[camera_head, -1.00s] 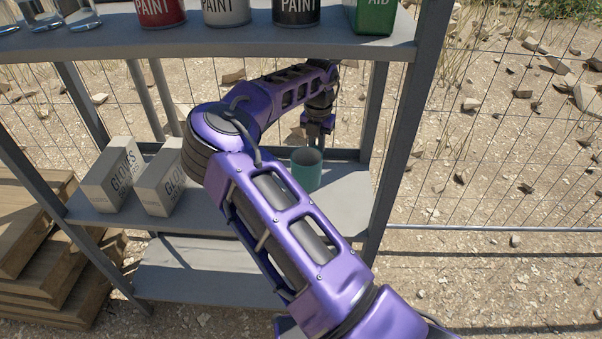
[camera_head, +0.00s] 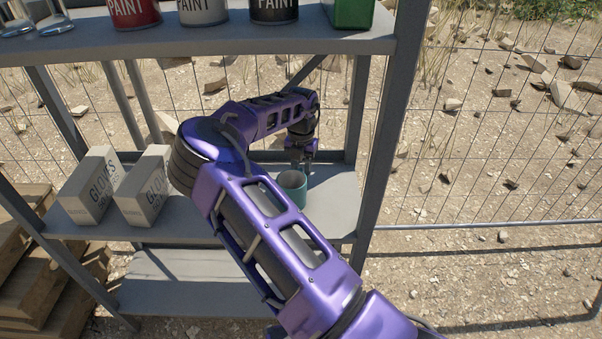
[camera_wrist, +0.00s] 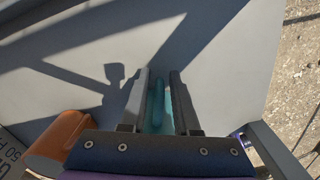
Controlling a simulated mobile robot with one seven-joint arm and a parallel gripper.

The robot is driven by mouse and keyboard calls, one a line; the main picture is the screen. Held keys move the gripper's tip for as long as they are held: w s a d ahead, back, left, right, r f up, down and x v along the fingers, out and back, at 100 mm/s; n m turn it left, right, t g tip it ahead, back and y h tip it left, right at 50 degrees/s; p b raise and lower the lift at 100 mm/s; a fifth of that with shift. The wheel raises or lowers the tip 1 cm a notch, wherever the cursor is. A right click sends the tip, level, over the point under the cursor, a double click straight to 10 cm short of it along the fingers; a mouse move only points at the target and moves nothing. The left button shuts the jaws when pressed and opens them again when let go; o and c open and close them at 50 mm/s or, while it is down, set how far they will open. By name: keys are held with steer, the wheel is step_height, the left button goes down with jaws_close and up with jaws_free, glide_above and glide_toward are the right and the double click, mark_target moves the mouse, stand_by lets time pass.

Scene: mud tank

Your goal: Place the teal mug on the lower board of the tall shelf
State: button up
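The teal mug (camera_head: 292,187) is upright over the right part of the tall shelf's lower board (camera_head: 330,200). My arm hides part of its base, so I cannot tell whether it touches the board. My gripper (camera_head: 302,168) points down at the mug's far rim. In the wrist view the two fingers (camera_wrist: 159,100) have a narrow teal part of the mug (camera_wrist: 157,105) between them and look closed on it. Most of the mug is hidden there.
Two glove boxes (camera_head: 145,190) stand on the same board at the left. Paint cans (camera_head: 203,8) and a green case (camera_head: 350,12) stand on the board above. Another board (camera_head: 185,280) lies beneath.

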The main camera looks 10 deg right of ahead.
steer(key=shift+o, duration=0.6)
step_height(320, 180, up, 8)
steer(key=shift+f+p, duration=0.15)
steer(key=shift+p, duration=1.05)
